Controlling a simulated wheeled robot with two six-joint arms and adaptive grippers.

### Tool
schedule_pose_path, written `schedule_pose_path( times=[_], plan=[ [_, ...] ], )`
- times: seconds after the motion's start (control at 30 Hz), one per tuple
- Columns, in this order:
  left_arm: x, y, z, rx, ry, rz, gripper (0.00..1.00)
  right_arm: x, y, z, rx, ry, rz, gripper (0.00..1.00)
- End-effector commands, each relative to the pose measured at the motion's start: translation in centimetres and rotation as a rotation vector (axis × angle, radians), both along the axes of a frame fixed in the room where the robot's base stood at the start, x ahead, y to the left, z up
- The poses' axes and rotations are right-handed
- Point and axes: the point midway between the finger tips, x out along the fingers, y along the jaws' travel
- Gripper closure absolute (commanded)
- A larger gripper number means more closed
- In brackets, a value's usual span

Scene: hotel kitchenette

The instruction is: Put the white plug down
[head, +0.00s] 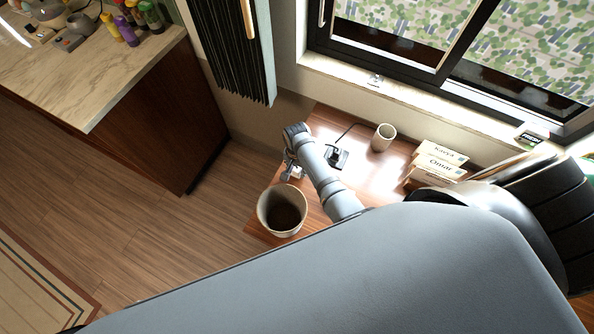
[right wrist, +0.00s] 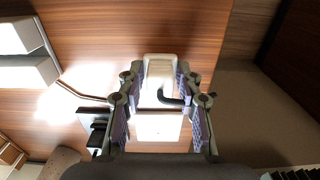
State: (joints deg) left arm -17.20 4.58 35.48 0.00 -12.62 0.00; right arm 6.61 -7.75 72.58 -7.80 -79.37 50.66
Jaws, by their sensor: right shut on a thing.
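In the right wrist view the white plug (right wrist: 160,72) lies between the two finger pads of my right gripper (right wrist: 160,88), near the fingertips. A short dark bent piece shows at the plug. A white square face (right wrist: 158,127) shows lower between the fingers; I cannot tell whether it is part of the plug. In the head view my right gripper (head: 291,167) is over the left part of the wooden desk (head: 322,119), with a bit of white at its fingers. Whether the plug touches the desk is unclear. My left gripper is not in view.
A small black device (head: 338,158) with a cord stands right of the gripper. A pale bin (head: 281,211) is close in front of the gripper. A window sill (head: 410,93) runs behind.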

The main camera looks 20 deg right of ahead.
Motion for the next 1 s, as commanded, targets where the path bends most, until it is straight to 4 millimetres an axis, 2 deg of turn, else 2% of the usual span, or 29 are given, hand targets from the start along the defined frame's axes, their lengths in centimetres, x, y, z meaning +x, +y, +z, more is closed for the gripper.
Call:
schedule_pose_path(
  times=[0.5, 0.53, 0.67, 0.7, 1.0],
  plan=[
    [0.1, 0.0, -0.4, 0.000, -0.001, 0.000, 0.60, 0.0, 0.0, -1.2, 0.000, 0.000, 0.000, 1.00],
    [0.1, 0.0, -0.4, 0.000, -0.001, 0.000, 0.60, 0.0, 0.0, -1.1, 0.000, 0.000, 0.000, 0.63],
    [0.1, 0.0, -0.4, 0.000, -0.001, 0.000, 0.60, 0.0, 0.0, -1.1, 0.000, 0.000, 0.000, 0.45],
    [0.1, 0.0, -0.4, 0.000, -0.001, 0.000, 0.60, 0.0, 0.0, -1.1, 0.000, 0.000, 0.000, 0.43],
    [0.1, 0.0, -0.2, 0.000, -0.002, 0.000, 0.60, 0.0, 0.0, -0.8, 0.000, -0.001, 0.000, 0.43]
  ],
)
